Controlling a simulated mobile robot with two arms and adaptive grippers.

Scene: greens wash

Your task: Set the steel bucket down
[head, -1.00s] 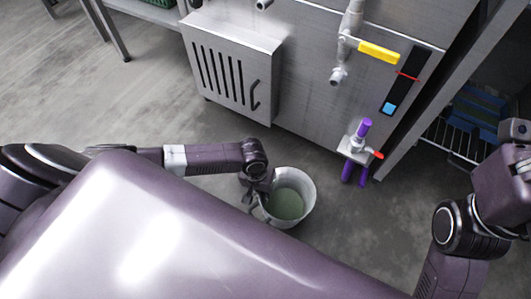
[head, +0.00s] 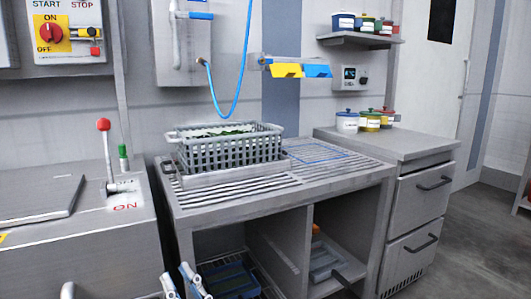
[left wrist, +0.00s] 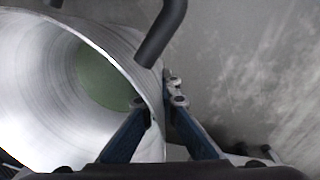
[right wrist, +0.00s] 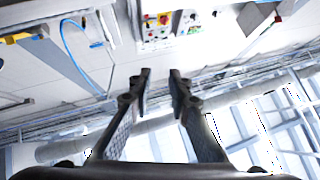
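The steel bucket (left wrist: 40,70) fills the left of the left wrist view, seen from above its mouth, with green showing inside at the bottom. Its dark handle (left wrist: 165,32) curves in from the top. My left gripper (left wrist: 158,108) has its fingers closed on the bucket's wall at the rim, one finger inside and one outside. Whether the bucket touches the floor cannot be told. My right gripper (right wrist: 160,80) is open and empty, pointing up into the room. Its fingers show at the bottom of the head view (head: 187,282). The bucket is outside the head view.
A grey slatted table (head: 280,200) bears a grey basket (head: 230,150) with greens. A drawer cabinet (head: 420,200) with small pots stands to the right. A machine with a red-knobbed lever (head: 104,125) stands at left. Grey floor (left wrist: 240,70) is clear beside the bucket.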

